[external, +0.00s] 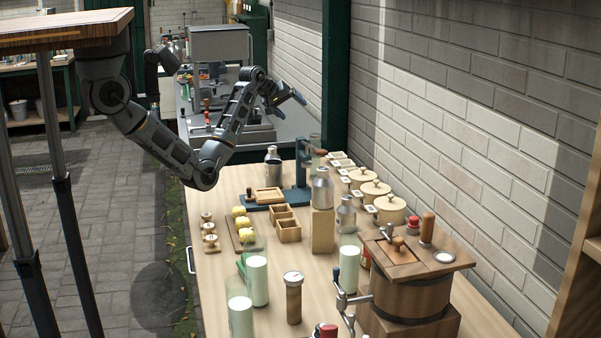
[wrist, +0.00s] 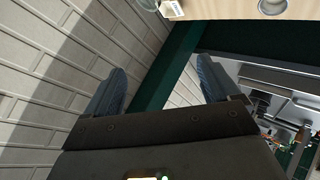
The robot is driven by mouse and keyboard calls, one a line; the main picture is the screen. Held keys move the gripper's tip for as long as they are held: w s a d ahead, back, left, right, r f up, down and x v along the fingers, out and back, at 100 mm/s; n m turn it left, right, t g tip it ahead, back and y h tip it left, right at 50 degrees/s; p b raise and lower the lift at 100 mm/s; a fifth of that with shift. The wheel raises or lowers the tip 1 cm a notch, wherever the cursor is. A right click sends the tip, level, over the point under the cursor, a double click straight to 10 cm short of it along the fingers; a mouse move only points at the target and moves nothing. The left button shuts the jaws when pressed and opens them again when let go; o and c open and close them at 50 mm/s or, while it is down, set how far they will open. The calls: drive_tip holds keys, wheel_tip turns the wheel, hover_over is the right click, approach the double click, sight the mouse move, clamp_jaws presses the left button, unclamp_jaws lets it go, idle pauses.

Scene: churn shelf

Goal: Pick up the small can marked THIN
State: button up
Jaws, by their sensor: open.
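Several grey metal cans stand on the wooden table in the external view. One can (external: 273,166) is at the far end, one (external: 322,188) is on a wooden block, and one (external: 346,214) is just right of that block. No marking on them is readable, so I cannot tell which is THIN. My gripper (external: 287,97) is raised beyond the table's far end, well apart from the cans. In the wrist view my gripper (wrist: 160,87) has its two blue-grey fingers spread, with nothing between them.
Lidded cream pots (external: 376,190) line the wall side. Glasses (external: 257,280) and a wooden churn (external: 410,295) fill the near end. Small wooden boxes (external: 289,230) and yellow balls lie mid-table. A brick wall and green post (external: 335,75) are close to my gripper.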

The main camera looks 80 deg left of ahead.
drive_tip(key=s+d+r+n+t+y, duration=0.1)
drive_tip(key=s+d+n+t, duration=0.3)
drive_tip(key=s+n, duration=0.55)
drive_tip(key=s+d+r+n+t, duration=0.1)
drive_tip(key=s+d+n+t, duration=0.3)
drive_tip(key=n, duration=1.1)
approach(278, 166)
drive_tip(key=w+a, duration=0.1)
drive_tip(key=a+f, duration=0.1)
drive_tip(key=w+a, duration=0.1)
drive_tip(key=a, duration=0.1)
drive_tip(key=shift+w+f+p, duration=0.25)
drive_tip(key=shift+w+p, duration=0.1)
drive_tip(key=shift+p+x, duration=0.6)
drive_tip(key=shift+x, duration=3.35)
drive_tip(key=shift+d, duration=0.15)
drive_tip(key=shift+r, duration=0.1)
drive_tip(key=c, duration=1.1)
